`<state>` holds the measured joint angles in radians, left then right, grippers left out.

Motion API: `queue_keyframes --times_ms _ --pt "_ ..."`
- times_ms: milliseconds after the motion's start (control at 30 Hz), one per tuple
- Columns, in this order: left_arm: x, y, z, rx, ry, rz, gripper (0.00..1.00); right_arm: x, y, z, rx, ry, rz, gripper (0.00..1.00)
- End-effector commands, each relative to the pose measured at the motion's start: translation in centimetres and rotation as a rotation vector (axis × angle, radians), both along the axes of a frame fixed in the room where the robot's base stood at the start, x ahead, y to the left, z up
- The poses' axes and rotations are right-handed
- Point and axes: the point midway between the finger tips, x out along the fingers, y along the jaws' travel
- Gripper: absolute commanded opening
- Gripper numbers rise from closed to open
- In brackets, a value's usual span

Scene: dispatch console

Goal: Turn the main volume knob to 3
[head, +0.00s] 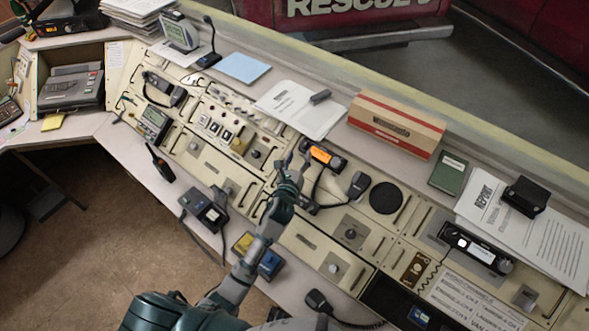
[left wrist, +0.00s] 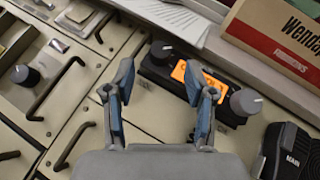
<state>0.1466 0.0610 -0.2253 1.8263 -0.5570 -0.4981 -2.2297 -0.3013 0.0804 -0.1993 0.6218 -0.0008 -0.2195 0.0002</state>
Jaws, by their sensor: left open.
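A dark radio unit with a lit orange display (head: 321,155) is set in the console. A black handset marked MAIN (left wrist: 290,152) lies beside the lower-right knob. My left gripper (head: 296,166) is open and empty over the console beside the radio; its two fingers (left wrist: 161,80) stand apart, the right one partly covering the radio. My right gripper is out of view.
A red-striped cardboard box (head: 396,124) and papers (head: 299,108) lie on the ledge behind the radio. A corded handset (head: 358,184) is right of it. Another grey knob (left wrist: 26,77) and black handles (left wrist: 58,85) stick up at the left of the wrist view.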

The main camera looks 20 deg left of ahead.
Motion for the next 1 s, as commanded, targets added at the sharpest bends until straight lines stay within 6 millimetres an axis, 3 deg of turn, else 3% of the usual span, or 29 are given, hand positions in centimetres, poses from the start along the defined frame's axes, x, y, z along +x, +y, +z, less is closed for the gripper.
queue_keyframes --times_ms 200,400,1000 --pt "-4.9 -0.2 0.1 0.001 0.002 -0.001 0.55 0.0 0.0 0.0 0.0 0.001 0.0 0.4" --pt "-7.3 -0.3 0.1 0.0 0.003 0.001 0.55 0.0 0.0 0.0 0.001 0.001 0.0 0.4" --pt "-7.7 -0.4 0.2 0.0 0.002 0.0 0.55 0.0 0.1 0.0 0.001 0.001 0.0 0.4"
